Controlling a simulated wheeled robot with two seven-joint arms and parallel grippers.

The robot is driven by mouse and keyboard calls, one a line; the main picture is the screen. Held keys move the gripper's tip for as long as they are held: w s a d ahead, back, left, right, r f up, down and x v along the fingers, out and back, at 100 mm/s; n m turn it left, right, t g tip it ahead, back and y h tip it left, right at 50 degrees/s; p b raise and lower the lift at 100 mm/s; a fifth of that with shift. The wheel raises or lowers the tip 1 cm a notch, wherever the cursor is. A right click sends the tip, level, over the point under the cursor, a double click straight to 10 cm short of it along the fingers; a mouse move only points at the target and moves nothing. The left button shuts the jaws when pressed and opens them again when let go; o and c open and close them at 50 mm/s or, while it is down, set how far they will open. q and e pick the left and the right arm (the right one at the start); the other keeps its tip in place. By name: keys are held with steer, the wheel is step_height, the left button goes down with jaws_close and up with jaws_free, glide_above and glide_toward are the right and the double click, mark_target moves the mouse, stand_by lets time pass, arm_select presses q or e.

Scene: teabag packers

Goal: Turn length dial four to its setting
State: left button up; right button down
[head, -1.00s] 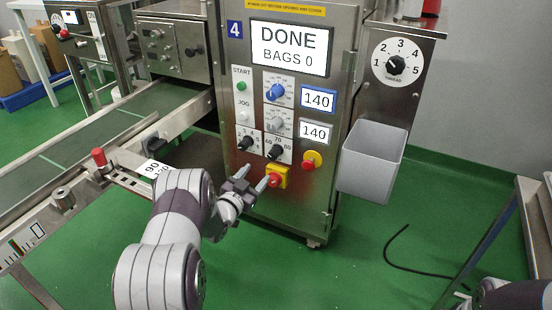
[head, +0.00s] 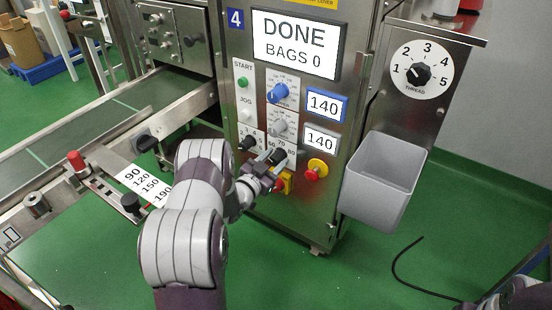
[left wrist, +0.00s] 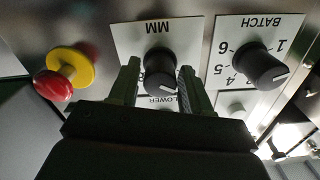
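The length dial is a black knob (left wrist: 160,68) on a white plate marked MM in the left wrist view, where it shows upside down. In the head view the dial (head: 278,156) sits low on the front of machine 4, partly behind my gripper. My left gripper (head: 270,166) is at this dial. In the left wrist view its two fingers (left wrist: 158,80) are open, one on each side of the knob, with small gaps seen. Whether the fingertips reach past the knob's front face is unclear. My right gripper is out of view; only part of that arm shows at lower right.
The batch dial (left wrist: 259,66) is close beside the length dial. A red-and-yellow stop button (head: 316,169) is on its other side. The screen (head: 294,46) reads DONE, BAGS 0. A grey bin (head: 382,180) hangs right. A conveyor (head: 90,125) runs left.

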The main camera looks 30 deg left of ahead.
arm_select(q)
steer(key=c, duration=0.7)
steer(key=shift+m, duration=0.4)
steer(key=m, duration=0.5)
steer(key=m+b, duration=0.1)
steer(key=m, duration=0.4)
steer(key=shift+f+m+b, duration=0.15)
steer(key=shift+m+b, duration=0.15)
steer(key=shift+m, duration=0.1)
steer(key=m+b, duration=0.1)
steer(key=m, duration=0.2)
steer(key=shift+m, duration=0.4)
steer(key=m+b, duration=0.1)
steer(key=m, duration=0.1)
steer(key=shift+f+m, duration=0.1)
steer(key=shift+m, duration=0.2)
steer(key=m+b, duration=0.3)
steer(key=m, duration=0.2)
steer(key=shift+m, duration=0.4)
steer(key=shift+b, duration=0.35)
